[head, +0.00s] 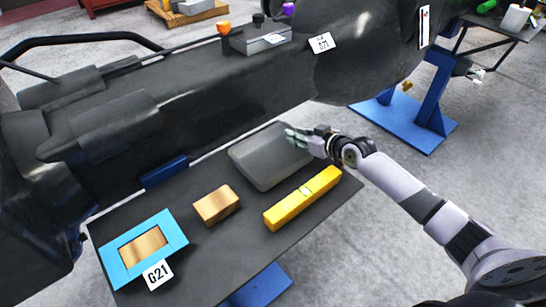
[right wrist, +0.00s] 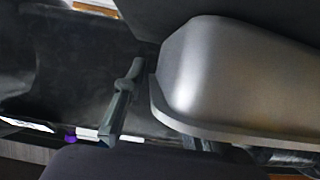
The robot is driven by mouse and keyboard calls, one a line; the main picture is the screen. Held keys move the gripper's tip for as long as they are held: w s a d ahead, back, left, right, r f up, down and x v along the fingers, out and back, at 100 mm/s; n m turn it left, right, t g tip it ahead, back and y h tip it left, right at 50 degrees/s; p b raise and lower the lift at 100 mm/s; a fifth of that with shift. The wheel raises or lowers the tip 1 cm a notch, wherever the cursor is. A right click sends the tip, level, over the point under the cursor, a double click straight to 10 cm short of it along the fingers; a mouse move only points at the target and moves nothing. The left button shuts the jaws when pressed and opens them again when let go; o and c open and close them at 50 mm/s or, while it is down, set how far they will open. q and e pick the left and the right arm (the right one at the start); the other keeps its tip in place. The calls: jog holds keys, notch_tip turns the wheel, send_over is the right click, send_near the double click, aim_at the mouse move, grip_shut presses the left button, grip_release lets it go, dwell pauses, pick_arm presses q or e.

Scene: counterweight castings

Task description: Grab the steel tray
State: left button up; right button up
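The steel tray (head: 262,162) is a shallow grey metal piece with rounded corners, lying on the dark tabletop. My right gripper (head: 292,139) is at the tray's far right corner, with its fingertips spread apart over or beside the rim. In the right wrist view the tray (right wrist: 235,75) is very close and fills the right side. One finger (right wrist: 125,95) shows left of its rim with a small gap; the other finger is mostly hidden. I see no grip on the tray. My left gripper is not in view.
A large dark casting (head: 190,85) stands close behind. A blue stand (head: 410,120) is at right.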

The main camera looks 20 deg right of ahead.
jog(key=shift+s, duration=0.1)
grip_shut()
jog(key=shift+r, duration=0.1)
dwell(0.6)
